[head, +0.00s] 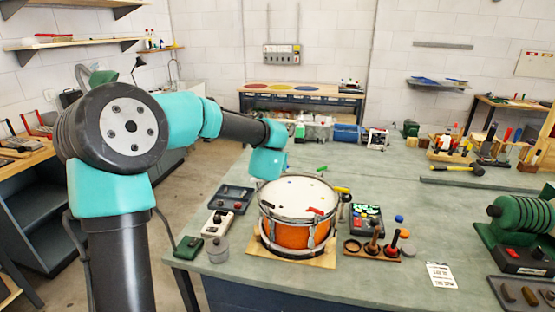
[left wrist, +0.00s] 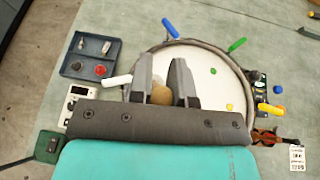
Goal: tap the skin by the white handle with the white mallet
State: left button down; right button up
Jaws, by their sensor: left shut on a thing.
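The drum (head: 290,236) has an orange shell and a pale skin (head: 283,194); its skin (left wrist: 205,75) also shows in the left wrist view. The white handle (left wrist: 117,80) sticks out at the left of the rim in the left wrist view. My left gripper (left wrist: 164,70) is over the skin near this handle, shut on what looks like the white mallet (left wrist: 161,95). Only a round tan end shows between the fingers; the rest is hidden. In the head view my left arm reaches to the drum's far left side, its fingers hidden. My right gripper is out of view.
Blue (left wrist: 170,28), green (left wrist: 237,44) and yellow (left wrist: 270,108) handles stand around the rim. A wooden stand (head: 360,250) with upright mallets is right of the drum. A grey tray (head: 232,198) and a white box (head: 217,224) are left.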

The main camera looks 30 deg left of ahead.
pick_arm(q)
jog(key=shift+f, duration=3)
jog(key=shift+r, duration=2.55)
